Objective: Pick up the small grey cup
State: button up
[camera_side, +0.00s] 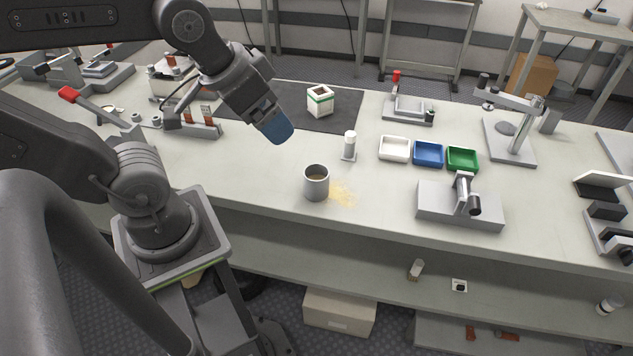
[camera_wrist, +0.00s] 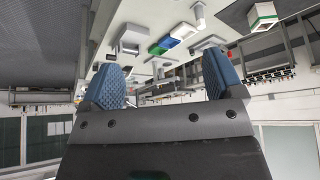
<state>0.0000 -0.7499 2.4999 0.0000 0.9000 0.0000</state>
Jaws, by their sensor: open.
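The small grey cup (camera_side: 316,184) stands upright near the front middle of the bench, with something brownish inside it. A yellowish powdery patch (camera_side: 342,193) lies on the bench just right of it. My gripper (camera_side: 280,130) has blue finger pads and hangs above the bench, up and to the left of the cup and clear of it. In the wrist view my gripper (camera_wrist: 163,85) shows two blue fingers spread apart with nothing between them. I cannot make out the cup in the wrist view.
A small white-topped bottle (camera_side: 349,146) stands just behind the cup. White (camera_side: 394,150), blue (camera_side: 428,154) and green (camera_side: 462,159) trays sit to the right, with a grey fixture (camera_side: 459,207) in front. A white-and-green box (camera_side: 320,102) stands on a dark mat (camera_side: 345,120) behind.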

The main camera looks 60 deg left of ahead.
jog(key=n+g, duration=0.6)
jog(key=n, duration=1.7)
send_over(318, 184)
jog(key=a, duration=0.2)
notch_tip(318, 184, down, 10)
jog(key=f, duration=0.8)
jog(key=shift+w+a+f, duration=0.1)
jog(key=shift+w+f, duration=0.05)
jog(key=shift+w, duration=0.25)
jog(key=shift+w+f, duration=0.2)
jog(key=shift+f, duration=2.75)
jog(key=c, duration=1.1)
